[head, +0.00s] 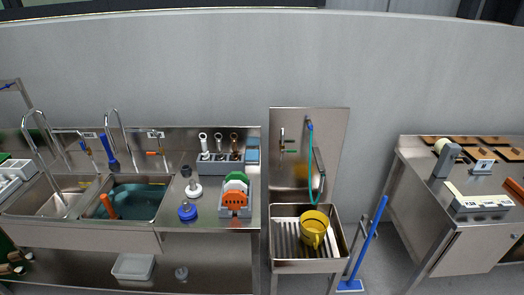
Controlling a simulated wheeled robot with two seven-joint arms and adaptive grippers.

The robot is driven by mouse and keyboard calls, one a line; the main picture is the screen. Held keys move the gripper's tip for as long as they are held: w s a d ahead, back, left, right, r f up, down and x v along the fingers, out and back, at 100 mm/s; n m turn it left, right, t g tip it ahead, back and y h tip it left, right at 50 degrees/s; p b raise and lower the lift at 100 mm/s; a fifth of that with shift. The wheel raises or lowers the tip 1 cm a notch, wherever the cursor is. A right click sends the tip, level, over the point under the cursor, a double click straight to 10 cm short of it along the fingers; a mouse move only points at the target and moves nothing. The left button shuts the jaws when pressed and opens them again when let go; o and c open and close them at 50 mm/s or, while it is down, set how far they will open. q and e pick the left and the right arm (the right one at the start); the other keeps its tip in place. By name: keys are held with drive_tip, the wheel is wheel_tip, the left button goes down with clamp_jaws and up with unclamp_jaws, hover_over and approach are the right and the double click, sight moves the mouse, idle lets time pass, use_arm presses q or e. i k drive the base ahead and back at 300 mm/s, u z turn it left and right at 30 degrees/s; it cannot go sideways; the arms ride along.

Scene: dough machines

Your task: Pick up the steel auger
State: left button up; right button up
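No part is clearly recognisable as the steel auger at this size. Several small upright parts with ring-like tops, including a pale one (203,142) and a brownish one (219,142), stand in a grey holder (209,167) at the back of the sink counter. I cannot tell whether one of them is the auger. A small grey metallic part (181,273) lies on the lower shelf, too small to identify. Neither of my grippers is in view.
The steel sink counter (245,200) carries an orange-and-green disc rack (235,205), a blue-based part (187,211) and a white part (193,188). A yellow bucket (314,226) sits in a low basin.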

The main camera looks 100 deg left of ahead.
sight(218, 142)
drive_tip(key=u, duration=4)
